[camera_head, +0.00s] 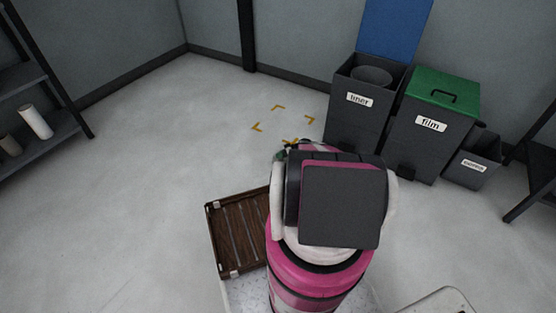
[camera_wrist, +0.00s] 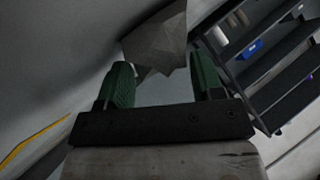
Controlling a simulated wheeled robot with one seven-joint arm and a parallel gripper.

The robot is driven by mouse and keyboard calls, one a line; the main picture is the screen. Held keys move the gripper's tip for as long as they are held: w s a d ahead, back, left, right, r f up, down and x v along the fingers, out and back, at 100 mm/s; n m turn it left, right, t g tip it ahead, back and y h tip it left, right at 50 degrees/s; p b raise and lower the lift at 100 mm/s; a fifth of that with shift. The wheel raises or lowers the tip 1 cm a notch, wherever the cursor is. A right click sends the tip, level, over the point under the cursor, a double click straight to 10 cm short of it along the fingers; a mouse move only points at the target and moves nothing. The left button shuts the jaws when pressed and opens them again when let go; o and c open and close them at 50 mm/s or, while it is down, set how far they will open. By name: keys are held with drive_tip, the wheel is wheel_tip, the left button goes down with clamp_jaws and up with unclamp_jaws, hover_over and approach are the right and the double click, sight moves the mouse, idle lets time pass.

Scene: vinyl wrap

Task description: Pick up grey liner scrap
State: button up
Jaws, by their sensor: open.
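A grey crumpled, faceted piece, which looks like the grey liner scrap (camera_wrist: 158,38), shows at the top of the wrist view. It lies just beyond and between the fingertips of my gripper (camera_wrist: 163,78). The two green fingers stand apart, and I cannot tell whether either touches the piece.
A dark bin labelled liner (camera_head: 352,118), a green-lidded film bin (camera_head: 417,137) and a smaller bin (camera_head: 471,168) stand right. Yellow corner marks (camera_head: 278,107) lie on the floor. A brown slatted crate (camera_head: 235,238) is beside my arm. Shelves (camera_head: 50,140) stand left; the left floor is clear.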

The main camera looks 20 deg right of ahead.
drive_tip(key=c, duration=0.6)
drive_tip(key=shift+r, duration=0.15)
